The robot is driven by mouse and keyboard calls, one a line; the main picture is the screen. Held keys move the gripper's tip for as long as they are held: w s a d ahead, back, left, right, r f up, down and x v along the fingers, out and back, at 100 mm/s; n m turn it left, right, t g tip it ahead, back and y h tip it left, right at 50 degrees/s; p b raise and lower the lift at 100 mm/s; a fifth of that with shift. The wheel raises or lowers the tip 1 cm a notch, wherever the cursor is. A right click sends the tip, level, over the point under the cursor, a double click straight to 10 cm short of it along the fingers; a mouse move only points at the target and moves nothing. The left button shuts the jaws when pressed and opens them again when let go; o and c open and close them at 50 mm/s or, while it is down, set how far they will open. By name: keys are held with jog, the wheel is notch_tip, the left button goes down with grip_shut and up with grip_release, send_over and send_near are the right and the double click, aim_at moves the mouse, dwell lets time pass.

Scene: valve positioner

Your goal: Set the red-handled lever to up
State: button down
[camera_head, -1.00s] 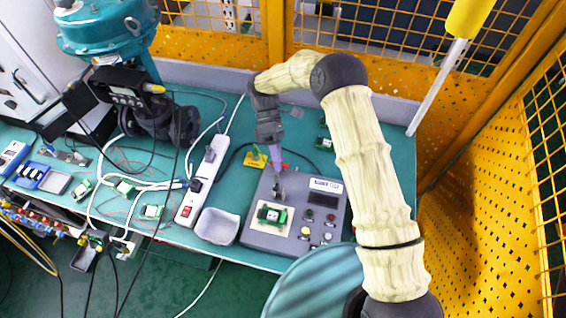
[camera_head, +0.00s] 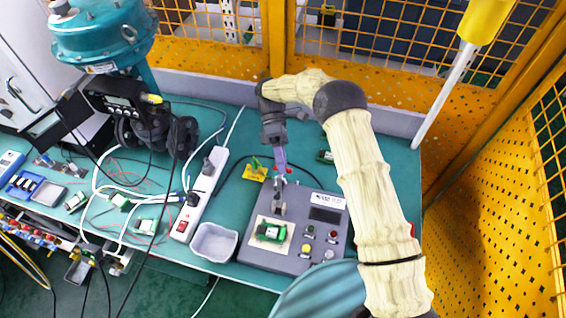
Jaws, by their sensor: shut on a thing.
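My gripper (camera_head: 282,172) points down at the back left of the grey control box (camera_head: 260,255) on the green bench. Its purple fingers are closed at the lever, and bits of the red handle (camera_head: 289,170) show beside the fingertips. The lever's grey metal mount (camera_head: 279,209) is below the fingertips, on the box top. The fingers hide most of the handle, so the lever's exact angle is hard to tell.
The box also bears a green module (camera_head: 271,231), a dark display (camera_head: 326,215) and several coloured buttons. A grey tray (camera_head: 213,243) and a white power strip (camera_head: 203,195) stand to the left. A yellow block (camera_head: 255,170) lies close to the gripper.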

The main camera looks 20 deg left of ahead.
jog(key=c, duration=1.1)
grip_release()
notch_tip(320, 180, down, 2)
jog(key=shift+d+f, duration=0.1)
jog(key=shift+f, duration=0.1)
jog(key=shift+r, duration=0.1)
jog(key=shift+c, duration=0.5)
jog(key=shift+r, duration=0.4)
jog(key=shift+c, duration=1.2)
notch_tip(320, 180, up, 10)
jog(key=b, duration=0.1)
jog(key=shift+a+r, duration=0.1)
jog(key=shift+a, duration=0.1)
jog(key=shift+d, duration=0.1)
